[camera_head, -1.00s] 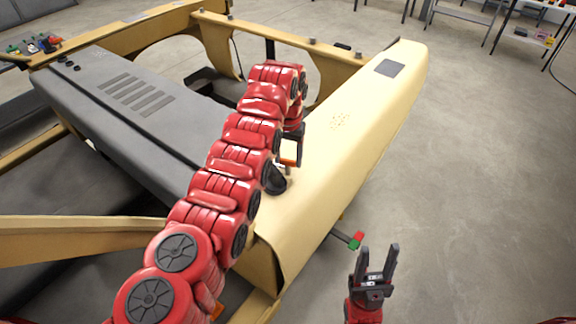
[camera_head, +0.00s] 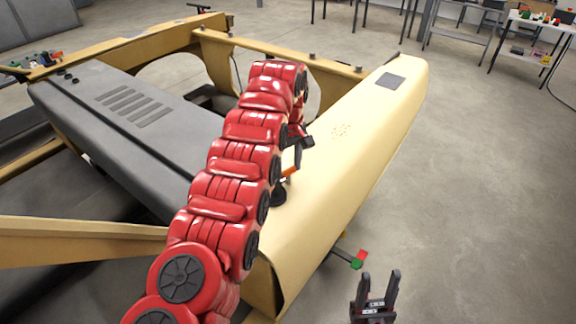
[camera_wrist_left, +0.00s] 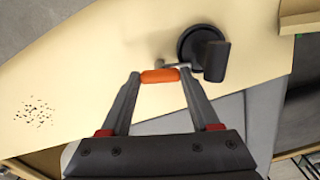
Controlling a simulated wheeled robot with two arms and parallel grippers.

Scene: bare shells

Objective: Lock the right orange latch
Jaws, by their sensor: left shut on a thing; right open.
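The orange latch (camera_head: 290,173) is on the tan side panel, near the end closer to me, beside the grey cover. Its black round base (camera_head: 279,197) sits on the panel. In the left wrist view, the orange handle (camera_wrist_left: 160,76) lies across between the two fingertips, with the black base (camera_wrist_left: 203,50) just beyond. My left gripper (camera_wrist_left: 160,82) is shut on the orange handle; in the head view it is mostly hidden behind my red arm. My right gripper (camera_head: 376,288) is open and empty at the lower right, over the floor, clear of the panel.
The tan side panel (camera_head: 350,150) runs away to the upper right, beside the grey vented cover (camera_head: 120,110). A rod with a red and green end (camera_head: 359,260) sticks out near my right gripper. The floor at right is clear up to the tables (camera_head: 545,25).

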